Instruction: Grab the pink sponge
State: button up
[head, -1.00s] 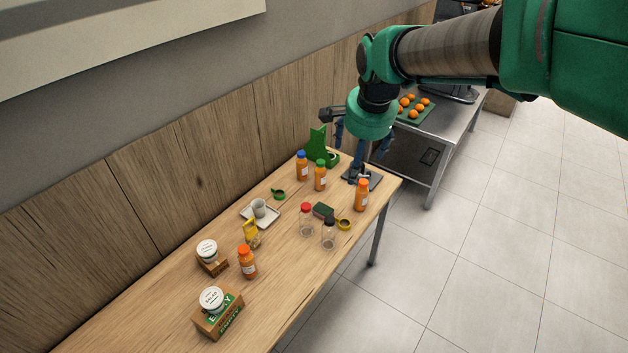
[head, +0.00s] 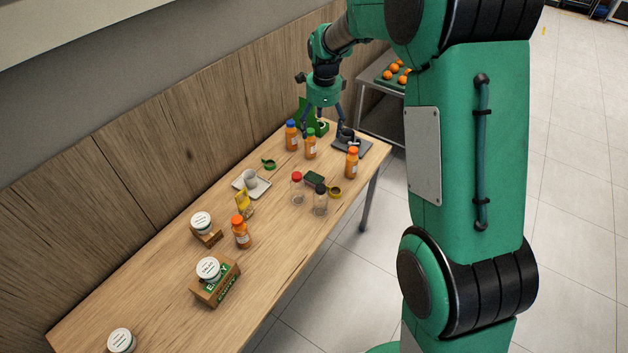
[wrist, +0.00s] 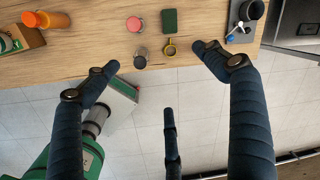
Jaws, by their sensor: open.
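I can make out no clearly pink sponge in either view. A dark green, sponge-like block (head: 314,178) lies on the wooden table behind two clear jars; it also shows at the top of the wrist view (wrist: 169,21). My gripper (head: 326,130) is open and empty, above the table's far end near the juice bottles. In the wrist view my spread fingers (wrist: 155,57) lie below the block, over the table's edge and the floor.
Orange bottles (head: 352,163) stand around. A dark grey tray (head: 356,148) lies at the far end. The near table (head: 165,285) has free room.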

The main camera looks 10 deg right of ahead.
jog(key=w+f+m, duration=0.4)
jog(key=w+f, duration=0.2)
jog(key=f, duration=0.5)
jog(key=m+g+p, duration=0.1)
jog(key=m+g, duration=0.1)
jog(key=m, duration=0.2)
send_over(313, 179)
notch_tip(313, 179, down, 12)
jog(key=shift+a+f, duration=0.2)
jog(key=shift+a, duration=0.15)
jog(key=shift+f, duration=4.3)
jog(key=shift+d+f+b, duration=0.15)
jog(key=shift+f, duration=0.7)
jog(key=shift+d+f+b, duration=0.1)
jog(key=shift+f+b, duration=0.05)
jog(key=shift+f, duration=1.6)
